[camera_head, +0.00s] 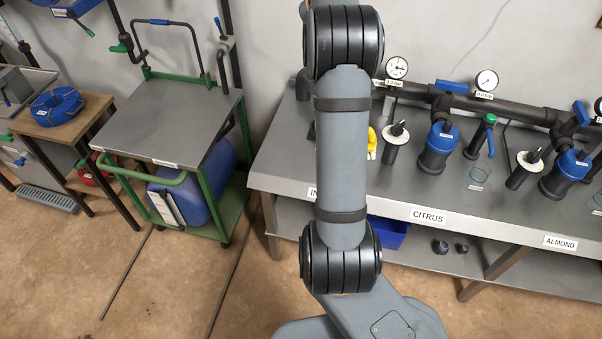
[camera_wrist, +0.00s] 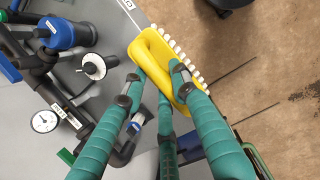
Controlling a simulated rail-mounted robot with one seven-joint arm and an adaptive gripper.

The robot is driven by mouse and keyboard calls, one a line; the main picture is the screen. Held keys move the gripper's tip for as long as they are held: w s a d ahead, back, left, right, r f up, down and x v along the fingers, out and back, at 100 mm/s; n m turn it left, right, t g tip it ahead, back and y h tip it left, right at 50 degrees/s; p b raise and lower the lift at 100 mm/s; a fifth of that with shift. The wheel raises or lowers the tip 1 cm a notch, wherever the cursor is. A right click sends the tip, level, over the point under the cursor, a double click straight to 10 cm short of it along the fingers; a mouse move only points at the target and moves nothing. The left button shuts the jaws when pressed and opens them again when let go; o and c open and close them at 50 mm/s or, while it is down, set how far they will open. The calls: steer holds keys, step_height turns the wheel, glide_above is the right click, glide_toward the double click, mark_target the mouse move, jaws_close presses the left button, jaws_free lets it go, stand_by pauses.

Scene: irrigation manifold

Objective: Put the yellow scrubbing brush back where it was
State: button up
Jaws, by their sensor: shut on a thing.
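The yellow scrubbing brush (camera_wrist: 140,46) is in my gripper (camera_wrist: 156,80) in the wrist view. It has a looped yellow handle and a row of white bristles along its upper-right side. My green-padded fingers are shut on its handle. In that view the brush overlaps the grey bench edge and the floor; I cannot tell its height. In the head view only a small yellow part (camera_head: 372,142) shows beside my arm, which hides the gripper and most of the brush.
The bench (camera_head: 275,165) carries a dark pipe, gauges, blue-capped filters (camera_head: 438,147) and dark cylinders with white discs (camera_head: 396,134). CITRUS (camera_head: 429,215) and ALMOND (camera_head: 560,243) labels mark its front. A green-framed cart (camera_head: 170,115) and a wooden table (camera_head: 62,125) stand left. A blue bin (camera_head: 388,233) sits below.

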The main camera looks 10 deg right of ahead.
steer(key=w+d+f+n+t+y+b, duration=0.1)
steer(key=w+d+f+n+t+b, duration=0.15)
steer(key=w+f+n, duration=0.6)
steer(key=w+d+f+n+t+y+b, duration=0.1)
steer(key=w+f+n+t+b, duration=0.15)
steer(key=w+f+n, duration=0.55)
steer(key=shift+n+g, duration=0.45)
steer(key=shift+g, duration=0.15)
steer(key=shift+s+a+f+b, duration=0.1)
steer(key=shift+a+f+b, duration=0.1)
steer(key=shift+a+f, duration=1.5)
steer(key=shift+s+a+f+b, duration=0.1)
steer(key=shift+a+f+b, duration=0.15)
steer(key=shift+a+f, duration=1.4)
steer(key=shift+s+a+f+b, duration=0.15)
steer(key=shift+a+f, duration=0.95)
steer(key=shift+a, duration=1.1)
steer(key=shift+f, duration=0.2)
steer(key=o, duration=1.1)
